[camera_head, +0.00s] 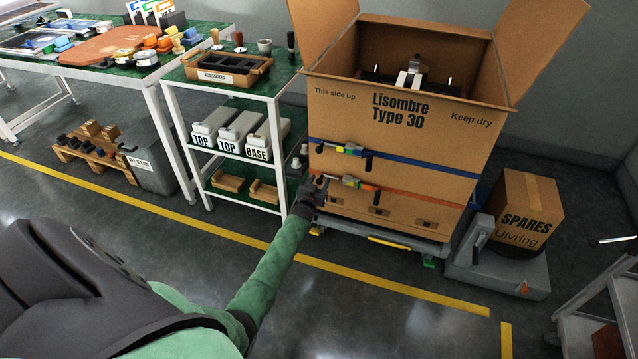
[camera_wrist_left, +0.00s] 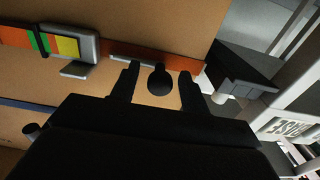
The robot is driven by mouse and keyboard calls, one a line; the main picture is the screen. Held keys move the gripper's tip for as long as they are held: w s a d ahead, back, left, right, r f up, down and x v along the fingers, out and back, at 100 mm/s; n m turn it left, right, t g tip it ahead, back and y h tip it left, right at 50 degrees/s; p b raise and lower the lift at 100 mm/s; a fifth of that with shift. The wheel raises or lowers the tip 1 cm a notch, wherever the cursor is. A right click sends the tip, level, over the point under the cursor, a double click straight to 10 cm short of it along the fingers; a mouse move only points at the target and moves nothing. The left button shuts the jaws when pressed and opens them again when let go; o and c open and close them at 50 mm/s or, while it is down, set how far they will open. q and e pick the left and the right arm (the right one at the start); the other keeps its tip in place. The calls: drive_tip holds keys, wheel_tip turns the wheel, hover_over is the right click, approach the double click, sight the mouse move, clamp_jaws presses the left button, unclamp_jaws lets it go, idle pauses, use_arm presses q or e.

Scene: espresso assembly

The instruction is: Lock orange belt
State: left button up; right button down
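The large cardboard box (camera_head: 395,150) stands on a low wheeled base with its flaps open. The orange belt (camera_head: 430,199) crosses its front below the blue belt (camera_head: 425,166). The orange belt's grey buckle (camera_head: 351,182) carries coloured bands; it also shows in the left wrist view (camera_wrist_left: 84,46). My left gripper (camera_head: 318,188) is at the left end of this buckle. In the left wrist view its two dark fingers (camera_wrist_left: 159,88) are apart, with a dark round knob (camera_wrist_left: 160,79) between them and gaps on both sides. My right gripper is not in view.
A shelf cart (camera_head: 240,150) with labelled grey parts stands close left of the box. A spares carton (camera_head: 525,208) sits on a grey unit at right. Open floor with a yellow line (camera_head: 400,284) lies in front.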

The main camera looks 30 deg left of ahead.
use_arm(q)
clamp_jaws()
